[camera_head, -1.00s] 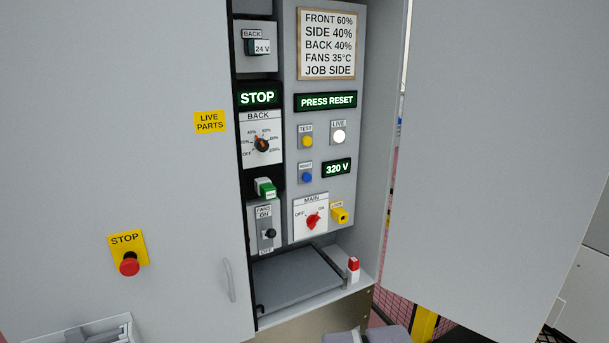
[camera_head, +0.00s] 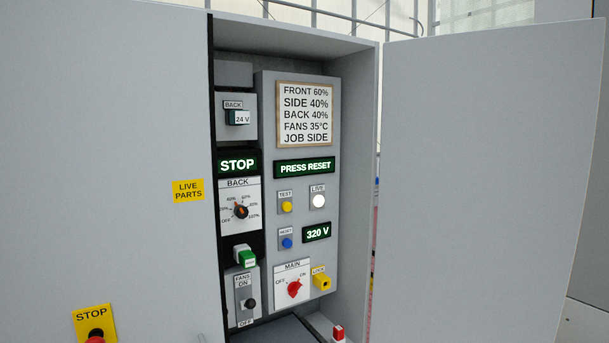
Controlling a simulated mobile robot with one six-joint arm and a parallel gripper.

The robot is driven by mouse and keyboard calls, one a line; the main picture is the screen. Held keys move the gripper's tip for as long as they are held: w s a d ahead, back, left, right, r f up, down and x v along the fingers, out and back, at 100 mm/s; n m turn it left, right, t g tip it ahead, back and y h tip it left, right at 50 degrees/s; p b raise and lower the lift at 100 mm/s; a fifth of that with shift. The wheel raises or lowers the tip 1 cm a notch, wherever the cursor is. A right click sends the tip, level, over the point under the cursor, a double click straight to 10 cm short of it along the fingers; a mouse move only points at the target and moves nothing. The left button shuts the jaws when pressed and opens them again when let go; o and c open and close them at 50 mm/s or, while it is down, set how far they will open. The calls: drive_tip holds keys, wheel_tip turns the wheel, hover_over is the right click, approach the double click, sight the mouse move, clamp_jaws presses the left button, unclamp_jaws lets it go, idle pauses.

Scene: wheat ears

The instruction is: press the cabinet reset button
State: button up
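The cabinet (camera_head: 366,150) stands open, with its control panel in the middle of the view. The reset button is a blue round button (camera_head: 287,243) on a small grey plate with a label that appears to read RESET. It sits below the yellow TEST button (camera_head: 286,207) and left of the 320 V display (camera_head: 316,233). A lit display (camera_head: 304,167) above reads PRESS RESET. The white LIVE lamp (camera_head: 318,201) looks lit. My gripper is not in view.
The open door (camera_head: 485,160) fills the right side. A closed grey front (camera_head: 100,150) fills the left, with a yellow LIVE PARTS label (camera_head: 188,191) and a red STOP button (camera_head: 96,335). The red MAIN switch (camera_head: 294,288) and yellow LOCK piece (camera_head: 321,280) are below the reset button.

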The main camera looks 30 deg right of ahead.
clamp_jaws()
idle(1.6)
